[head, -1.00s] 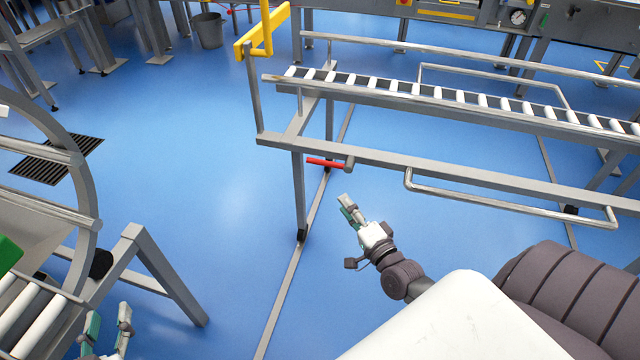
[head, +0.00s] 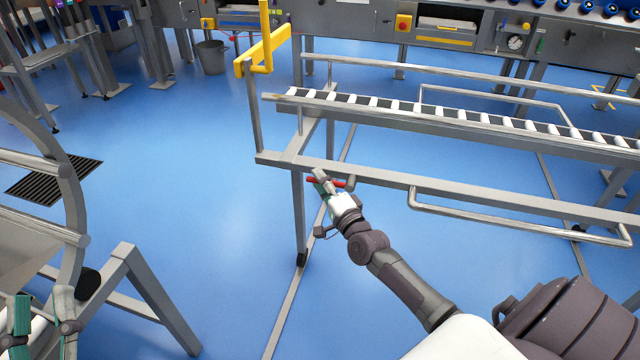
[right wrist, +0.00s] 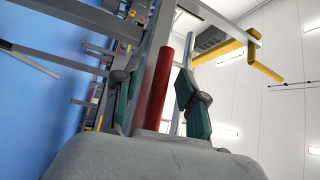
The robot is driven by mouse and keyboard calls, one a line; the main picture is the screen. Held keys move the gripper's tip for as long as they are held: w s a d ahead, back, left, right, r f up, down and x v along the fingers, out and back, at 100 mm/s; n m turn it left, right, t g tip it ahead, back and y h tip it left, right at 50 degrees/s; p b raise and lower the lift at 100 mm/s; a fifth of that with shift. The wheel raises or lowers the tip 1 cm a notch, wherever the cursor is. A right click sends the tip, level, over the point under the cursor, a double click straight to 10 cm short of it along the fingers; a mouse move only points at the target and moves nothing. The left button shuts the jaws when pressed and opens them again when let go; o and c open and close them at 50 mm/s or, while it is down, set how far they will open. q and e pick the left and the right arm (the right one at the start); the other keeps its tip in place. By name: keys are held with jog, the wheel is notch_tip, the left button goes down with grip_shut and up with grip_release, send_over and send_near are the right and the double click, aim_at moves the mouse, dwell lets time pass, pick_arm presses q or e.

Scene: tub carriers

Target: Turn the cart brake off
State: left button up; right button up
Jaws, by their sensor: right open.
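The cart (head: 390,177) is a grey metal frame with a row of rollers on top. Its brake lever is a red bar (head: 339,183) under the near side rail, close to the left leg. My right gripper (head: 322,181) is at the lever and hides part of it. In the right wrist view the red bar (right wrist: 155,88) stands between the two open fingers (right wrist: 157,100), nearer the left one, with no grip visible.
A yellow bracket (head: 264,52) stands at the cart's left end. A curved grey frame (head: 75,190) is on the left. A machine line (head: 360,38) runs along the back, with a grey bucket (head: 211,57) beside it. The blue floor between is clear.

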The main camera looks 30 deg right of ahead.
jog(key=shift+w, duration=0.25)
grip_shut()
dwell(0.3)
